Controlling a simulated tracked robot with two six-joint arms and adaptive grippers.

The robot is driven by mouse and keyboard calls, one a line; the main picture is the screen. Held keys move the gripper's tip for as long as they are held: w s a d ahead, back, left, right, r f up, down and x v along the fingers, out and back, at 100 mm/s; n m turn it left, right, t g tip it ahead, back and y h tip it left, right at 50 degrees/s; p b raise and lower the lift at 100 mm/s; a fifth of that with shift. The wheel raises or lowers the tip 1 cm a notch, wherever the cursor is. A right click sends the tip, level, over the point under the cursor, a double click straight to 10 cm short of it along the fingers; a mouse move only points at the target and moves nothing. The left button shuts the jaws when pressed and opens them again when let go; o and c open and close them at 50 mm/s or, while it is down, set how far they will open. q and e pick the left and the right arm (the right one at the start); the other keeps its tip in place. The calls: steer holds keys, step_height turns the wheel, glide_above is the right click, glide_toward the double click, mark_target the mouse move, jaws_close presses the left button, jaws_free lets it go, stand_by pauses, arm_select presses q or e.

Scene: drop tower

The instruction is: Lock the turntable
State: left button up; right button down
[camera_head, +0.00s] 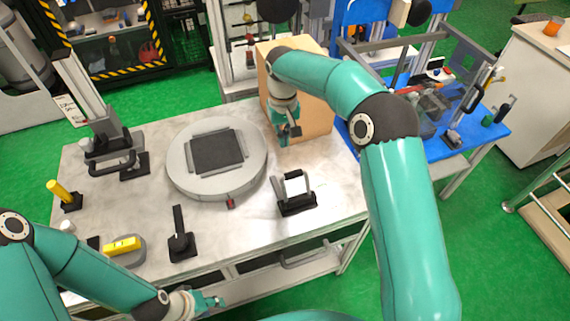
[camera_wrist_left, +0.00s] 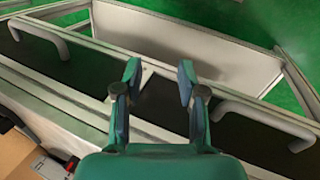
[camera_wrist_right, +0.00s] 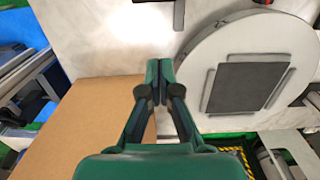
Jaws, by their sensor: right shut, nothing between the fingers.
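The turntable (camera_head: 181,160) is a round light-grey disc with a dark square plate (camera_head: 216,153) on top, on the marble-look table. A small red part (camera_head: 230,203) sits at its front rim. In the right wrist view the turntable (camera_wrist_right: 293,36) is right of my right gripper (camera_wrist_right: 159,64). My right gripper (camera_head: 289,138) is shut and empty, above the table just right of the disc and apart from it. My left gripper (camera_head: 215,303) is off the table's front edge, low down. In the left wrist view its fingers (camera_wrist_left: 160,75) are apart with nothing between them.
A cardboard box (camera_head: 313,112) stands behind my right gripper. A black stand with a light handle (camera_head: 295,192), a black lever (camera_head: 180,235), a yellow block (camera_head: 122,245) and a yellow post (camera_head: 60,192) are on the table. A blue table (camera_head: 460,147) stands at right.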

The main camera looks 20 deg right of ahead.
steer(key=f, duration=0.3)
steer(key=f+p, duration=0.1)
steer(key=f, duration=0.4)
steer(key=shift+s+f+p, duration=0.25)
steer(key=shift+f+p, duration=0.05)
steer(key=shift+p, duration=0.05)
steer(key=s, duration=0.1)
steer(key=s+r, duration=0.1)
steer(key=s+p, duration=0.1)
steer(key=shift+s+d+r, duration=0.1)
steer(key=shift+s+r, duration=0.1)
steer(key=shift+r, duration=0.15)
